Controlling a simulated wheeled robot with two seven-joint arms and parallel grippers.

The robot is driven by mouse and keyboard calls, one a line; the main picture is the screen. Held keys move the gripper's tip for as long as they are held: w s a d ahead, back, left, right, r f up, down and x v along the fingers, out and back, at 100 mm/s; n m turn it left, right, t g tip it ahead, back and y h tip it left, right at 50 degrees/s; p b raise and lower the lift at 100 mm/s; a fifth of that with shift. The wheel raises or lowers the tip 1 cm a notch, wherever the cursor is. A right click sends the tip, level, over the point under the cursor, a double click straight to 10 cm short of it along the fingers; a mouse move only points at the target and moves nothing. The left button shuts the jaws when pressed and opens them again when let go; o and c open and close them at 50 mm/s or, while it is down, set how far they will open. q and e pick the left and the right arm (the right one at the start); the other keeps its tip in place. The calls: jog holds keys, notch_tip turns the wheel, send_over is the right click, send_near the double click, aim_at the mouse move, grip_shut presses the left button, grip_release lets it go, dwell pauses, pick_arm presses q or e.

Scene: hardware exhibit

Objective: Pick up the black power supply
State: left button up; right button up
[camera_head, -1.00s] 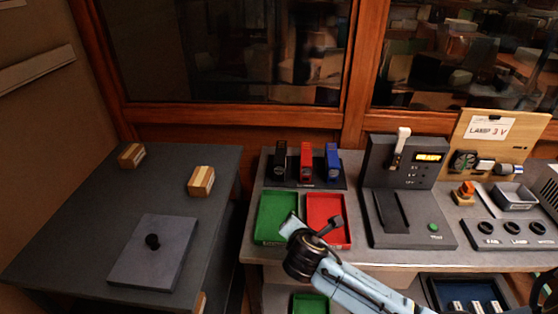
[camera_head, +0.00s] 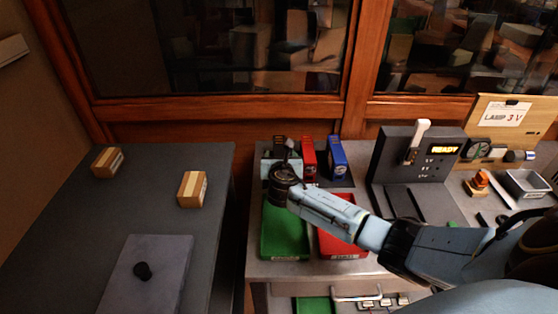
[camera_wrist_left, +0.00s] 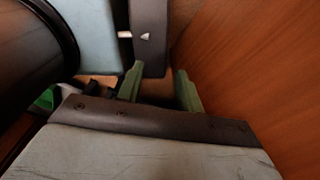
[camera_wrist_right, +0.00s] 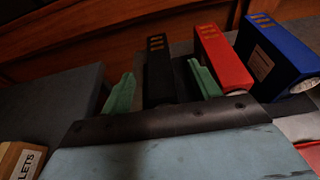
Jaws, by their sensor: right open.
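The black power supply (camera_wrist_right: 159,72) stands upright between the two green fingers of my right gripper (camera_wrist_right: 162,86) in the right wrist view. The fingers are spread, with a gap on each side of it. In the head view, the black supply (camera_head: 279,142) is at the left of the rack, partly hidden by my right gripper. My left gripper (camera_wrist_left: 159,86) shows only in its wrist view, with its green fingers apart and no object held between them.
A red supply (camera_head: 309,156) and a blue supply (camera_head: 337,157) stand just right of the black one. A green tray (camera_head: 284,235) and a red tray (camera_head: 340,244) lie in front. The ready console (camera_head: 416,157) stands to the right.

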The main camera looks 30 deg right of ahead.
aim_at(279, 151)
jog(key=shift+w+d+f+b, duration=0.4)
jog(key=shift+w+f, duration=0.15)
jog(key=shift+w, duration=0.2)
jog(key=x, duration=0.1)
jog(key=b+x, duration=0.1)
jog(key=x, duration=0.1)
jog(key=shift+a+f, duration=0.2)
jog(key=shift+f, duration=0.1)
jog(key=shift+w+d+b, duration=0.2)
jog(key=shift+w+b, duration=0.1)
jog(key=shift+b, duration=0.05)
pick_arm(q)
jog(key=shift+w+f, duration=1)
jog(key=shift+f, duration=0.25)
pick_arm(e)
jog(key=shift+c, duration=0.4)
grip_shut()
pick_arm(q)
jog(key=shift+w+d+r, duration=0.1)
jog(key=shift+w, duration=0.05)
pick_arm(e)
jog(key=shift+r, duration=0.2)
